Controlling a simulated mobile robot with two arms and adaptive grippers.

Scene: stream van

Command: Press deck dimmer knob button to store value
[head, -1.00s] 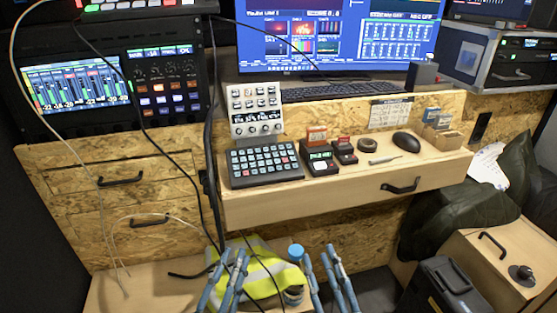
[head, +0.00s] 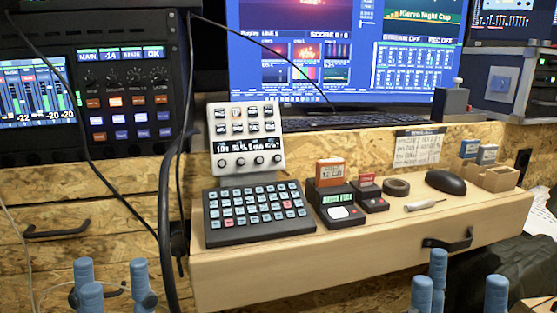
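The white control deck (head: 246,140) stands tilted up at the back left of the wooden desk shelf. It has small picture keys on top, a dark strip display, and a row of several dark knobs (head: 258,160) along its lower face. The labels are too small to tell which knob is the dimmer. My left gripper (head: 112,272) is at the bottom left, below and left of the deck, with its blue fingers apart and nothing between them. My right gripper (head: 460,284) is at the bottom right, in front of the shelf, also apart and empty. Neither touches the deck.
A black keypad (head: 258,212) sits in front of the deck. A thick black cable (head: 166,220) hangs left of the shelf.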

